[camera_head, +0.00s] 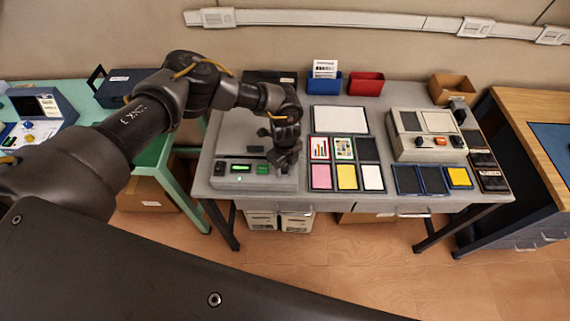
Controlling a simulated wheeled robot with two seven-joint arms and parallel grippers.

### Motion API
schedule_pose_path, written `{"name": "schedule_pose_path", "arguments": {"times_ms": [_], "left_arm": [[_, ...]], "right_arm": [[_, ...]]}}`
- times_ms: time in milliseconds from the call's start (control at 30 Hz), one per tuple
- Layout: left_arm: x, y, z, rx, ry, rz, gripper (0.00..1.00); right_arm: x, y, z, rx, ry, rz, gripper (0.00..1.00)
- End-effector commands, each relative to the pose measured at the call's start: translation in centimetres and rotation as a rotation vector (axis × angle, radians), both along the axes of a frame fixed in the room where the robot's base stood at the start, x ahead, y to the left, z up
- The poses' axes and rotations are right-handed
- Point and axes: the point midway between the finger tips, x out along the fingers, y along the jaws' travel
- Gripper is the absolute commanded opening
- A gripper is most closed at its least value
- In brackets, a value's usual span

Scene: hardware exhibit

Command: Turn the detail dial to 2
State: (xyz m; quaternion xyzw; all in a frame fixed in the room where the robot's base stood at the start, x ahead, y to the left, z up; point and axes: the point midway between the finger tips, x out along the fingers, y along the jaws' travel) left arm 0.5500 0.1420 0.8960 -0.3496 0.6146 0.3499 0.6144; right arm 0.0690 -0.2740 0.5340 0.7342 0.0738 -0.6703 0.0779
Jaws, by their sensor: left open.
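A grey machine (222,183) with a small green display (241,168) and green buttons (263,170) on its front panel stands at the left of the grey table. My left arm comes in from the left, and my left gripper (284,166) points down over the right part of this machine's panel, open. It hides what lies beneath it, so I cannot tell whether a dial is there or whether the fingers touch one. A beige machine (408,152) at the right has an orange control (440,141) and dark knobs (457,142). No dial marking is readable. My right gripper is out of view.
Framed cards and coloured pads (347,177) lie between the machines. Blue (325,86) and red (366,84) bins and a cardboard box (452,88) stand behind. A green table (152,165) adjoins at left, a wooden-topped desk (518,112) at right.

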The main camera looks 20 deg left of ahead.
Motion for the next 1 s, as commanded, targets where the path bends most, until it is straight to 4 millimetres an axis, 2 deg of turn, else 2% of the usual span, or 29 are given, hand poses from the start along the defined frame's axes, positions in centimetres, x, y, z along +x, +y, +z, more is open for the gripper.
{"name": "schedule_pose_path", "arguments": {"times_ms": [100,433,733,1000], "left_arm": [[0.0,0.0,0.0,0.000,0.000,0.000,0.46],[0.0,0.0,0.0,0.000,0.000,0.001,0.04],[0.0,0.0,-0.1,-0.001,0.000,-0.041,0.04],[0.1,0.0,-0.4,-0.002,-0.003,-0.210,0.04]], "right_arm": [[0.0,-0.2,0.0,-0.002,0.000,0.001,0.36],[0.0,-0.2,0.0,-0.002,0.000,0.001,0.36],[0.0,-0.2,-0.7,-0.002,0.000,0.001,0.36],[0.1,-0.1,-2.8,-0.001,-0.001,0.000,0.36]]}}
